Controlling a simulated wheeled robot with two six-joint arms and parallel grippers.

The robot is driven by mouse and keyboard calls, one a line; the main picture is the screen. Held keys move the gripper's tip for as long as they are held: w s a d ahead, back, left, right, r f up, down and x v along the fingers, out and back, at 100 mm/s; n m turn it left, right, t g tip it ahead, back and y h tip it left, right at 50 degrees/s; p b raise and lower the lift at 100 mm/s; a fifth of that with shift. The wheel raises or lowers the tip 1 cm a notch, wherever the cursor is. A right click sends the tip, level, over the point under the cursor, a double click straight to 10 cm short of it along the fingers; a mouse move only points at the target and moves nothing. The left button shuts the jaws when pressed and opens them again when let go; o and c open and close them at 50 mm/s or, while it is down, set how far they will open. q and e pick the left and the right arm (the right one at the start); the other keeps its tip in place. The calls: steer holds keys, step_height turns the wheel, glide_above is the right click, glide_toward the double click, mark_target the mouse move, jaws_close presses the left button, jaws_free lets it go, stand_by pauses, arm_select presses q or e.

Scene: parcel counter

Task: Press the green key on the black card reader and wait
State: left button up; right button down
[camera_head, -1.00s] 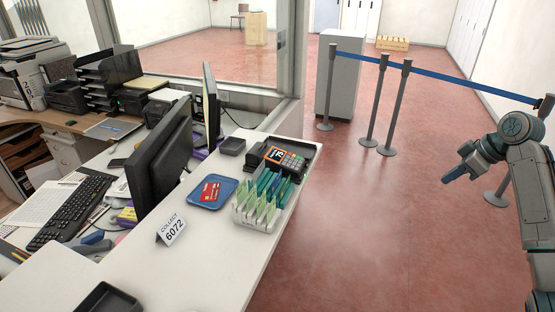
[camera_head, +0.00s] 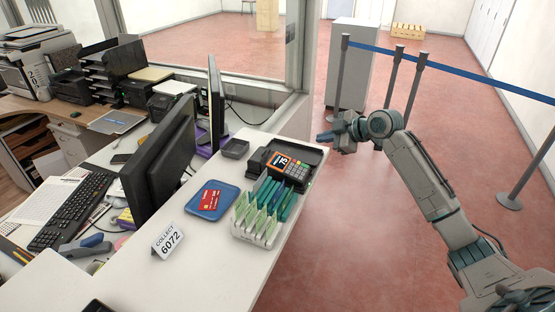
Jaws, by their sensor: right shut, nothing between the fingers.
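The black card reader (camera_head: 291,166) sits in a dark tray near the far right edge of the white counter (camera_head: 225,265). Its screen is lit orange and its keypad faces up. The green key is too small to make out clearly. My right gripper (camera_head: 322,137) is shut and empty. It is in the air beyond the counter's right edge, up and to the right of the reader and apart from it. My left gripper is not in view.
Monitors (camera_head: 160,165) stand at left. Barrier posts (camera_head: 416,90) stand behind my right arm.

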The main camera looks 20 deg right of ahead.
mark_target(305, 166)
steer(key=shift+w+a+r, duration=0.2)
steer(key=shift+w+a, duration=0.15)
steer(key=shift+a, duration=0.3)
steer(key=f+b, duration=0.1)
steer(key=f, duration=0.2)
steer(key=w+f+b, duration=0.1)
steer(key=f+b, duration=0.1)
steer(key=a+f+b, duration=0.1)
steer(key=f+b, duration=0.1)
steer(key=f, duration=0.1)
steer(key=shift+w+f, duration=0.25)
steer(key=shift+f, duration=0.1)
steer(key=shift+a, duration=0.1)
stand_by(1.5)
steer(key=shift+f+b, duration=0.4)
steer(key=shift+b, duration=0.05)
